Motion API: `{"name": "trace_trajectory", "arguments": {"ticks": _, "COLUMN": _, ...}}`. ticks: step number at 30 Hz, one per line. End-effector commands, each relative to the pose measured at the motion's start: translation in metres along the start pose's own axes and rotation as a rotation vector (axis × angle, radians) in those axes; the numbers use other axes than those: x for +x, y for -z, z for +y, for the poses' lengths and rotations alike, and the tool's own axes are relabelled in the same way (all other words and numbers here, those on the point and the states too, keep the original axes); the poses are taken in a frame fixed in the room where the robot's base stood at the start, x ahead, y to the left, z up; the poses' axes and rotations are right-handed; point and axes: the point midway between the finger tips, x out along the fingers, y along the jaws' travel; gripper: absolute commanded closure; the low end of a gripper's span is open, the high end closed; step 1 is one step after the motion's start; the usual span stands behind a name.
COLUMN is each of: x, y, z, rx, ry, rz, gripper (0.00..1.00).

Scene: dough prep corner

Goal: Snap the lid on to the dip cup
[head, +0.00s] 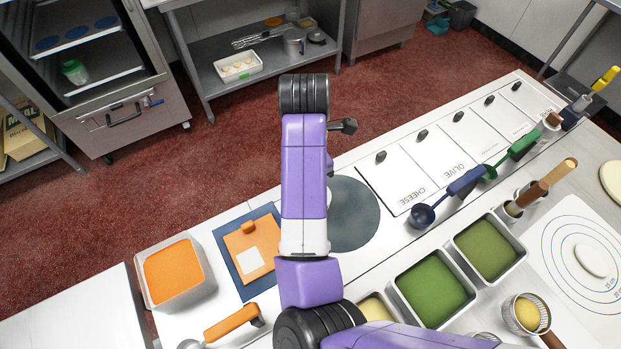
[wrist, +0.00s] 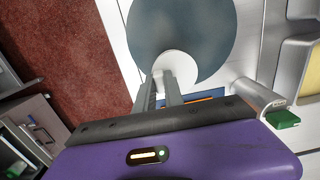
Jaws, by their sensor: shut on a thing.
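In the wrist view my gripper (wrist: 162,78) has its two fingers close together, with a small round white thing (wrist: 178,62) at their tips. It looks like the lid, but I cannot tell for certain. It shows against a round blue-grey mat (wrist: 215,40); whether it touches the mat is unclear. In the head view the same mat (head: 358,228) lies on the counter, partly behind my arm, which hides the gripper and what it holds. I cannot make out the dip cup in either view.
Left of the mat lies a blue board (head: 228,262) with an orange piece on it. An orange-filled tub (head: 172,272) and an orange-handled tool (head: 232,320) are nearby. White lidded bins (head: 400,180) and green-filled tubs (head: 432,287) stand to the right.

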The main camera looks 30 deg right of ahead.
Motion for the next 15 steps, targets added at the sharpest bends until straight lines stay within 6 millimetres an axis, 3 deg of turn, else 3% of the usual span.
{"name": "trace_trajectory", "arguments": {"ticks": 15, "x": 0.013, "y": 0.0, "z": 0.0, "rx": 0.0, "ry": 0.001, "rz": -0.002, "gripper": 1.0}}
